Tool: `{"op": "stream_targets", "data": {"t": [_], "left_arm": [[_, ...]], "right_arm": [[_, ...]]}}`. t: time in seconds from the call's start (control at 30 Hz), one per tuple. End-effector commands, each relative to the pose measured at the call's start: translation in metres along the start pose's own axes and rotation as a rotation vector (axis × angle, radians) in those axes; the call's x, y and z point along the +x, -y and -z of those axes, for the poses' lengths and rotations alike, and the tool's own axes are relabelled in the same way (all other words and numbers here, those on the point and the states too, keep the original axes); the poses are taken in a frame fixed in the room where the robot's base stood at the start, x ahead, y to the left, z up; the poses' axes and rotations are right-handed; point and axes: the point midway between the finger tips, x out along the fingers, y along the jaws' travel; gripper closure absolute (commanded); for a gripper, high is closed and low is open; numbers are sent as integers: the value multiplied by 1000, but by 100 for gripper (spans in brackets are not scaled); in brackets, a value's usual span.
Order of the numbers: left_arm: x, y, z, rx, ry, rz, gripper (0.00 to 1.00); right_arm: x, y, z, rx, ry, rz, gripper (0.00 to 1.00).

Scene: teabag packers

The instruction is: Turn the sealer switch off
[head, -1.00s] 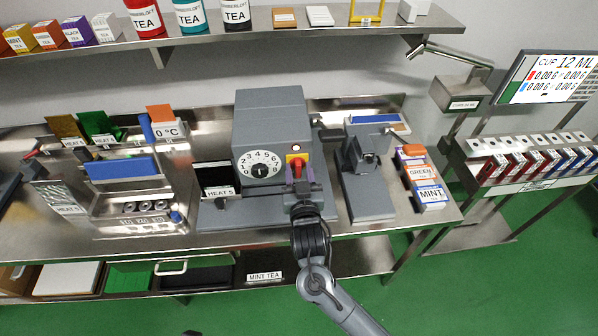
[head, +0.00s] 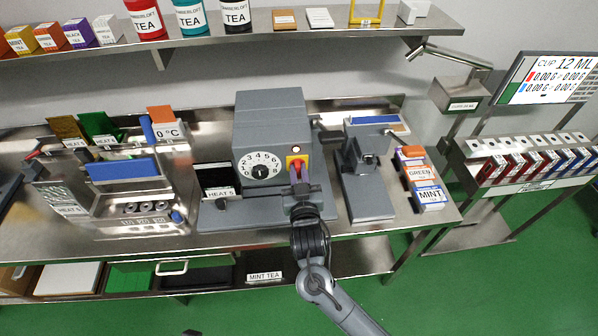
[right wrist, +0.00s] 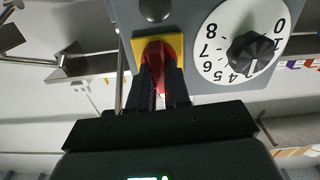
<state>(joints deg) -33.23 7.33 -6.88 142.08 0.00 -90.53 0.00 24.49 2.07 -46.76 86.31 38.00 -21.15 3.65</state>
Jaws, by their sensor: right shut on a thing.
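The sealer (head: 268,122) is a grey box on the bench with a white numbered dial (head: 259,166) on its front. Its red switch (head: 295,161) sits on a yellow plate right of the dial in the head view. The switch also shows in the right wrist view (right wrist: 155,52), where the picture is upside down. My right gripper (head: 297,172) comes from the front and is shut on the red switch, its fingers on either side. The fingers hide part of the switch. A small round lamp (head: 296,150) sits above the switch; it looks pale in the head view. My left gripper is out of view.
A grey press-like device (head: 366,170) stands close right of the sealer. Tea boxes (head: 426,194) stand farther right. A shelf (head: 215,38) with tea containers runs above.

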Motion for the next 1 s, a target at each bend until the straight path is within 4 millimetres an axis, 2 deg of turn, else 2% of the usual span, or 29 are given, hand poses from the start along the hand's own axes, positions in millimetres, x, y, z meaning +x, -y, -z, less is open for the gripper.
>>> {"op": "stream_targets", "data": {"t": [0.5, 1.0], "left_arm": [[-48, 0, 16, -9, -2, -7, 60], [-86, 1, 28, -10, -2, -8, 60]], "right_arm": [[0, 2, 4, -423, 4, 0, 100], [0, 4, 1, -900, 3, 0, 100]]}}
